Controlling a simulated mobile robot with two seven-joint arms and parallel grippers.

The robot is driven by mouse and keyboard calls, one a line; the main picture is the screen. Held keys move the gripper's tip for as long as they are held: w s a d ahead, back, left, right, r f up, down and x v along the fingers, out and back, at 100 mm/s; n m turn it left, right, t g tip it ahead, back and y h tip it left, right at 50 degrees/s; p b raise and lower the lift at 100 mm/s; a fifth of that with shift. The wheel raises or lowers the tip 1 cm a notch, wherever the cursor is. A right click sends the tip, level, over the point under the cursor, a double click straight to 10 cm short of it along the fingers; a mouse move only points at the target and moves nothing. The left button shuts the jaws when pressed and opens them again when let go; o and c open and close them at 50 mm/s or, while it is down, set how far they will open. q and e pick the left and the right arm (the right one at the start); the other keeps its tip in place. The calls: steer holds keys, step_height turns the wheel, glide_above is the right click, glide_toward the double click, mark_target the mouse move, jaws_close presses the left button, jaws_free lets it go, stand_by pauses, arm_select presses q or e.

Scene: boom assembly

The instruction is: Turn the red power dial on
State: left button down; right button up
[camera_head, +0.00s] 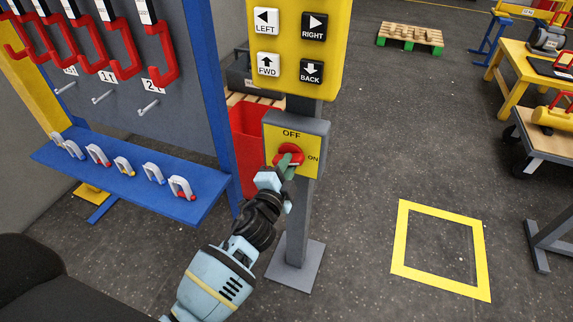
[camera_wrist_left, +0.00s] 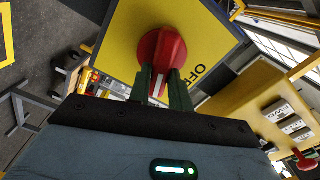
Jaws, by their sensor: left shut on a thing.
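The red power dial (camera_head: 290,153) sits on a yellow plate (camera_head: 272,138) marked OFF at the top and ON at the right, on a grey post. My left gripper (camera_head: 286,167) is at the dial, its green fingers shut on it. In the left wrist view the dial (camera_wrist_left: 160,52) is between the two fingertips (camera_wrist_left: 162,85), with a white mark on its grip. The OFF label (camera_wrist_left: 199,75) lies to the right of the dial there. The fingers partly cover the dial in the head view. My right gripper is not in view.
A yellow button panel (camera_head: 294,45) with LEFT, RIGHT, FWD and BACK buttons is above the dial. A blue rack (camera_head: 190,208) with shackles and red hooks stands at left. A red bin (camera_head: 246,135) is behind the post. The floor at right is open around a yellow square (camera_head: 398,236).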

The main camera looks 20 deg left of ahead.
arm_select(q)
steer(key=shift+f+m, duration=0.2)
steer(key=shift+m, duration=2)
steer(key=c, duration=1.3)
jaws_free()
steer(key=shift+s, duration=0.1)
steer(key=shift+s+a, duration=0.15)
steer(key=shift+s, duration=3.7)
